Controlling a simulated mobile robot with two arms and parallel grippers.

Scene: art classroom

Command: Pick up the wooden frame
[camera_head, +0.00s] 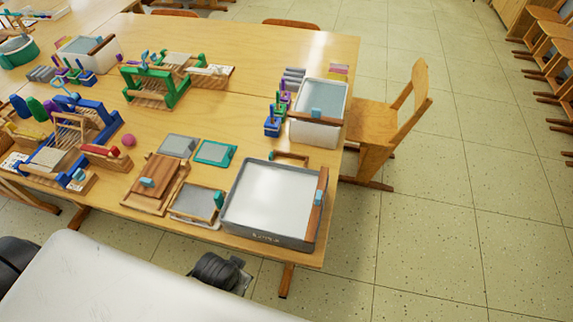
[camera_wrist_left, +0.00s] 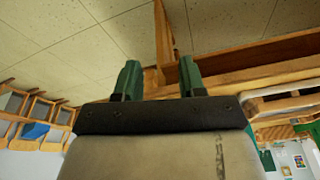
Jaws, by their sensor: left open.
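I cannot tell for sure which piece is the wooden frame. A small brown wooden frame-like piece (camera_head: 291,157) lies behind the large grey tray, partly hidden by it. A wood-edged frame with a grey panel (camera_head: 192,203) lies at the table's front edge, left of that tray. My left gripper (camera_wrist_left: 159,77) shows in the left wrist view with its two green fingers apart and nothing between them. It is near wooden furniture edges, with floor tiles beyond. I cannot make out either gripper's fingers in the head view.
The large grey tray (camera_head: 266,195) stands at the table's front right corner. A wooden board stack (camera_head: 157,188), a teal frame (camera_head: 215,152) and a white tub (camera_head: 312,131) are nearby. Looms crowd the left.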

